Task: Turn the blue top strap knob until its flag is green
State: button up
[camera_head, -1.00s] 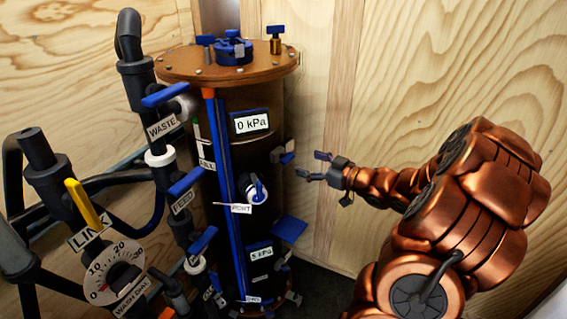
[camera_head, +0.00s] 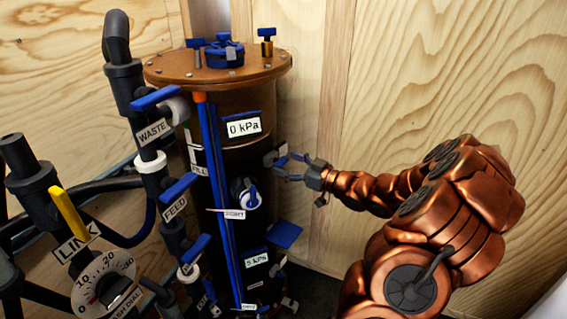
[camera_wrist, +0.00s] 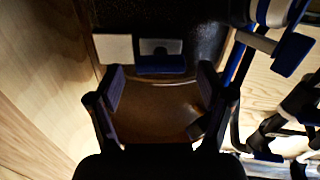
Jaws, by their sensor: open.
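The blue strap knob (camera_head: 282,149) sits on the upper right side of the dark tank, beside a small grey bracket (camera_head: 269,158). In the wrist view a blue block, apparently this knob (camera_wrist: 162,64), lies just beyond and between my fingers, with a pale plate (camera_wrist: 113,48) to its left. I see no green on either piece. My gripper (camera_head: 281,169) is open with nothing held. Its fingertips (camera_wrist: 160,85) are close to the knob and overlap it in the head view; I cannot tell whether they touch.
The tank's copper lid (camera_head: 175,69) carries other blue knobs. Blue valve handles, including FEED (camera_head: 178,188), and black pipes crowd the left. A blue plate (camera_head: 284,235) juts out below my gripper. A plywood wall (camera_head: 450,70) stands behind my arm.

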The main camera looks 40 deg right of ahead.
jog(key=shift+x, duration=0.85)
jog(key=c, duration=1.2)
jog(key=shift+o, duration=0.2)
jog(key=shift+f+b, duration=0.15)
jog(key=shift+b, duration=0.15)
jog(key=shift+s+f+n+b, duration=0.1)
jog(key=shift+n+b, duration=0.4)
jog(key=shift+b, duration=0.2)
jog(key=n+b, duration=0.1)
jog(key=b, duration=0.2)
jog(key=shift+f+n, duration=0.1)
jog(key=shift+n, duration=0.3)
jog(key=n+b, duration=0.3)
jog(key=shift+a, duration=0.15)
jog(key=shift+r+b, duration=0.25)
jog(key=shift+b, duration=0.1)
